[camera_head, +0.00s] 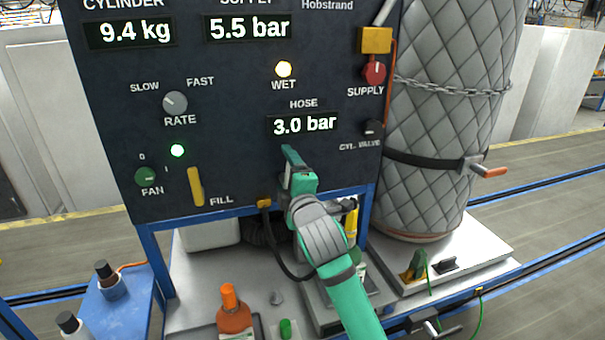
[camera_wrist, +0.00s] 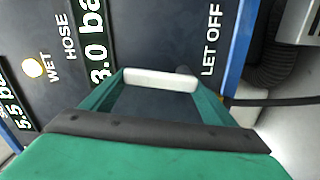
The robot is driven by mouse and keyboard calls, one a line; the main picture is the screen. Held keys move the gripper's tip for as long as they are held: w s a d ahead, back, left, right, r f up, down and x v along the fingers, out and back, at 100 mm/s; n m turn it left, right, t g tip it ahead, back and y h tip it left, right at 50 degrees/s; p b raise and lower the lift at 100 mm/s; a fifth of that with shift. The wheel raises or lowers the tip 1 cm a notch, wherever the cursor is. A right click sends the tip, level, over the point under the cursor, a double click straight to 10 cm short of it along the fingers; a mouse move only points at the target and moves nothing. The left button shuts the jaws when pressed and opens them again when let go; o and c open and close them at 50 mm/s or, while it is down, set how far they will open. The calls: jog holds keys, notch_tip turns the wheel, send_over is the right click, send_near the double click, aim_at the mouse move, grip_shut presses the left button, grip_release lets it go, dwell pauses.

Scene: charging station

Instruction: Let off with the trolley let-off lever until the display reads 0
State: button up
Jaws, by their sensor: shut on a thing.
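My gripper (camera_head: 291,160), with green fingers, is at the lower middle of the dark panel, below the hose display (camera_head: 303,125), which reads 3.0 bar. In the wrist view, a pale bar (camera_wrist: 160,79) spans between the two green fingers, and they are shut on it. It lies beside the LET OFF label (camera_wrist: 210,40), so it appears to be the let-off lever.
A yellow FILL lever (camera_head: 196,187) stands to the left, with the RATE knob (camera_head: 175,103) above it. The red SUPPLY knob (camera_head: 374,72) is at the upper right. A chained, quilted cylinder (camera_head: 450,130) stands on the right. An orange bottle (camera_head: 234,316) is below.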

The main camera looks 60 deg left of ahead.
jog(key=shift+s+a+f+n, duration=0.1)
jog(key=shift+s+n, duration=0.25)
jog(key=shift+n, duration=0.45)
jog(key=o, duration=1.5)
jog(key=v, duration=1)
jog(key=shift+d, duration=0.35)
jog(key=shift+s, duration=0.1)
